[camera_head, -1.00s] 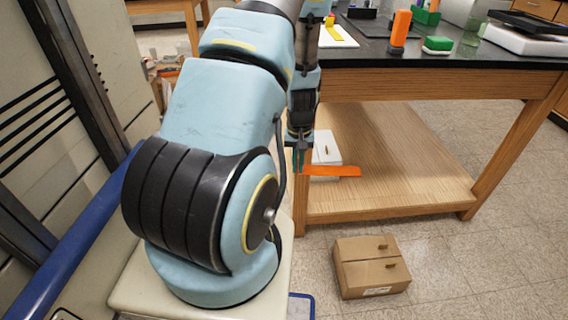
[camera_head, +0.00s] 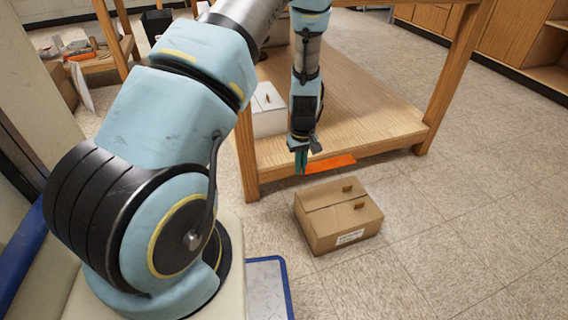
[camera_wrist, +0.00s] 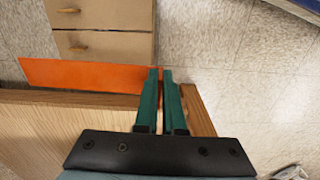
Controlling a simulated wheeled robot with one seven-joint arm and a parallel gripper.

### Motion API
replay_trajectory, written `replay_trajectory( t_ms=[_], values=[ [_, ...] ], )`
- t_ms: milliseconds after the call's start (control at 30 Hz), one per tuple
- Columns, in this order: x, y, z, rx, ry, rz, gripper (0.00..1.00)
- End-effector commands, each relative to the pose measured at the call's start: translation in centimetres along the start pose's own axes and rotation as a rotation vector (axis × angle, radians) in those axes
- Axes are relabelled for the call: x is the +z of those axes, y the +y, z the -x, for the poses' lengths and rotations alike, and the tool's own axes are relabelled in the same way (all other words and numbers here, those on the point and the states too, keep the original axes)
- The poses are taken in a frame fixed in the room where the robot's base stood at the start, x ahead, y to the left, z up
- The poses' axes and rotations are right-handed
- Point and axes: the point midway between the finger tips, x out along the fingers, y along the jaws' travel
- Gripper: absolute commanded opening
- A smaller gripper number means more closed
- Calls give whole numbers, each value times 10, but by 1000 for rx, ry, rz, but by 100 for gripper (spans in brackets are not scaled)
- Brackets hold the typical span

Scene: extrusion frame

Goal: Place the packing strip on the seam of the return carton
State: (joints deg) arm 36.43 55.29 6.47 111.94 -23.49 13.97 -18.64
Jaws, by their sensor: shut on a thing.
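The orange packing strip (camera_head: 330,164) is in my gripper (camera_head: 303,160), shut on one end of it. In the wrist view the strip (camera_wrist: 90,75) reaches left from the green fingers (camera_wrist: 160,75), level with the wooden shelf's edge. The brown return carton (camera_head: 338,214) stands closed on the floor in front of the shelf. Its seam (camera_head: 335,203) runs across the top between two small brown tabs. In the wrist view the carton (camera_wrist: 103,20) is partly in sight beyond the strip, which appears apart from it. My gripper is above and behind the carton in the head view.
The wooden lower shelf (camera_head: 365,125) of a bench is just behind my gripper, with a white box (camera_head: 268,118) on it. A bench leg (camera_head: 245,155) stands left. A blue-edged mat (camera_head: 270,285) lies near my base. The floor right of the carton is clear.

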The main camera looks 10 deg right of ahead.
Motion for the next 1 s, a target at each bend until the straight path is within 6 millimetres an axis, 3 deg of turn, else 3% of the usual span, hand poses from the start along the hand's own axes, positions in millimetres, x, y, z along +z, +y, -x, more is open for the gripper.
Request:
replay_trajectory(
  t_ms=[33,300,533,767,1000],
  values=[
    [5,9,-28,-1,0,0,0],
    [26,44,-86,-3,-1,26,0],
    [35,58,-104,-3,0,39,0],
    [36,59,-112,-3,0,40,0],
    [36,59,-134,-3,0,40,0]
  ],
)
